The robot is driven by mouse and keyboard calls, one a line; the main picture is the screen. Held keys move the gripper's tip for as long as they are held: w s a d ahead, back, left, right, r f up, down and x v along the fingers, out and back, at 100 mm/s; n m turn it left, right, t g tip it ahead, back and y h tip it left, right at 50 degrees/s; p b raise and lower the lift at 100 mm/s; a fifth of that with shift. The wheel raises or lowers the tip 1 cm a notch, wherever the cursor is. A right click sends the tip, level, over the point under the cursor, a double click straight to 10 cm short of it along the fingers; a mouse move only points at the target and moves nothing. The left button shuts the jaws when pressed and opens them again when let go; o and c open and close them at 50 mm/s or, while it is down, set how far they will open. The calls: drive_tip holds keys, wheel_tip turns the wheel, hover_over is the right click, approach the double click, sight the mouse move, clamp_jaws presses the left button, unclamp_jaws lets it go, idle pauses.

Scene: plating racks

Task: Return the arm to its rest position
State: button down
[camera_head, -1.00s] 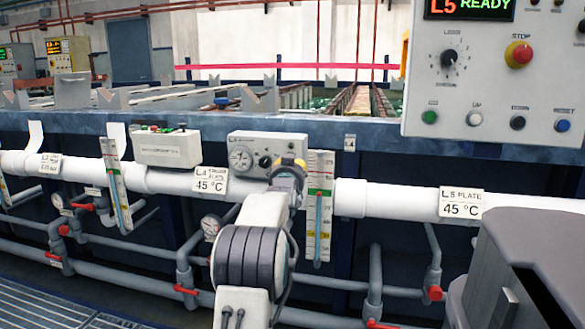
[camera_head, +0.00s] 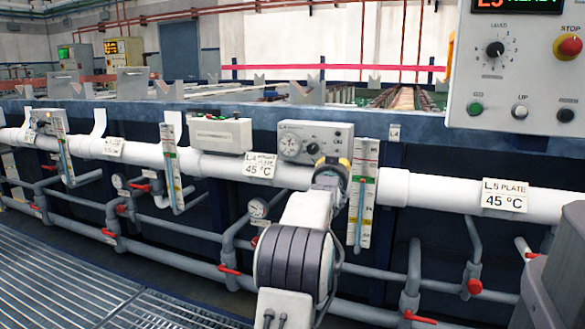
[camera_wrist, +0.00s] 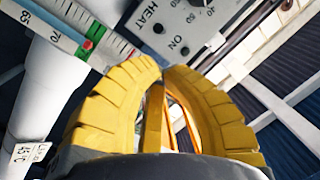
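My gripper (camera_head: 334,163) is seen from behind in the head view, at the end of my raised arm, in front of the line's tank side. It overlaps the lower right of the L4 heater box (camera_head: 300,140), and its fingers are mostly hidden there. In the wrist view its two yellow fingers (camera_wrist: 163,68) curve together and their tips nearly meet, with nothing seen held between them. The heater box with its HEAT and ON markings (camera_wrist: 205,20) is beyond the fingertips. A thermometer strip (camera_wrist: 85,40) is at upper left.
A white pipe (camera_head: 440,192) with 45 °C plates runs along the tank side. A thermometer board (camera_head: 362,200) is just right of my gripper. Grey pipes with red valve handles (camera_head: 475,287) lie below. A control panel (camera_head: 510,70) is at upper right. Floor grating (camera_head: 60,285) is clear at lower left.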

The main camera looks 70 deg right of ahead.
idle(0.3)
drive_tip(key=w+a+r+n+t+y+p, duration=0.4)
drive_tip(key=w+a+p, duration=0.4)
drive_tip(key=w+a, duration=0.45)
drive_tip(key=w+a+r+n+t+y+p, duration=0.1)
drive_tip(key=w+a+r+n+y+p, duration=0.45)
drive_tip(key=w+a, duration=0.65)
drive_tip(key=a+r+n+y+p, duration=0.2)
drive_tip(key=a+p, duration=0.4)
drive_tip(key=a, duration=0.5)
drive_tip(key=a+r+n+y+p, duration=0.2)
drive_tip(key=a+p, duration=0.3)
drive_tip(key=a, duration=0.6)
drive_tip(key=s+a+r+n+g+y+p, duration=0.1)
drive_tip(key=s+a+n+g+y+p, duration=0.1)
drive_tip(key=s+a+n+p, duration=0.2)
drive_tip(key=s+a+r+n+g+y+p, duration=0.1)
drive_tip(key=s+a+n+p, duration=0.4)
drive_tip(key=s+a+p, duration=0.5)
drive_tip(key=s+a+g+y, duration=0.1)
drive_tip(key=s+a, duration=0.3)
drive_tip(key=a, duration=0.4)
drive_tip(key=shift+s+a+r, duration=0.15)
drive_tip(key=shift+r, duration=0.1)
drive_tip(key=shift+y, duration=0.25)
